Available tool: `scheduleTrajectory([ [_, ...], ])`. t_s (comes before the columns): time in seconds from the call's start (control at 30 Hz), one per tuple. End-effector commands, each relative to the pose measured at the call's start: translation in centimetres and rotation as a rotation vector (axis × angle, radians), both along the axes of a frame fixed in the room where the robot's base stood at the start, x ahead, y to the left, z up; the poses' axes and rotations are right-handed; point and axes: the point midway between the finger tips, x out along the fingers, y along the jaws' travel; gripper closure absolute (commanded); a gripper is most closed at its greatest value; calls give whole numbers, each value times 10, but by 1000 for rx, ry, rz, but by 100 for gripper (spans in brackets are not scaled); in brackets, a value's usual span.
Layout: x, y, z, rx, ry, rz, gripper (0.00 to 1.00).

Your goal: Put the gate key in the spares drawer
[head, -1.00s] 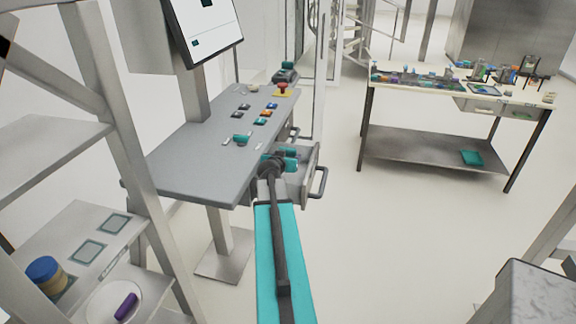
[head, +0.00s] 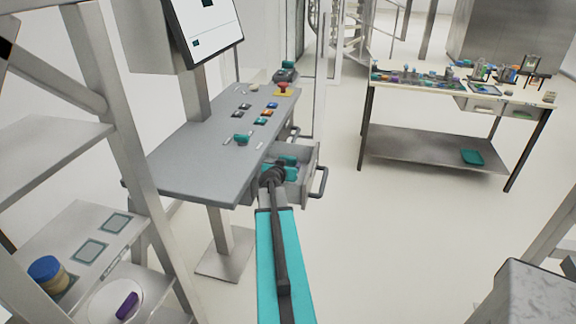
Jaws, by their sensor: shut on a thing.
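The spares drawer (head: 308,183) stands pulled out under the right edge of the grey console, its dark handle facing right. My gripper (head: 288,172) is at the open drawer, over or just inside it. My dark wrist and teal parts cover much of the drawer's inside. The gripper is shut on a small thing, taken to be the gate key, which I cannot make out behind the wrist. The exact height of the fingers above the drawer floor cannot be told.
The grey console (head: 195,160) carries several coloured buttons and a red stop button (head: 283,87). A shelf rack (head: 150,215) stands close at left. A cluttered workbench (head: 420,83) stands at back right. The floor right of the drawer is clear.

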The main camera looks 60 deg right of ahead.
Motion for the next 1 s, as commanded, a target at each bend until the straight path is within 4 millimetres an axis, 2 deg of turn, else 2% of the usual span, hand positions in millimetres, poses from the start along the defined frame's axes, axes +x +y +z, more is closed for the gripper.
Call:
scheduleTrajectory([
  [0.43, 0, 0, -2, -1, 0, 0, 69],
  [0.47, -1, -1, -2, 0, 0, -1, 37],
  [0.57, -1, -1, -2, 0, 0, -1, 22],
  [1.0, -1, -1, 0, 0, 0, -1, 22],
])
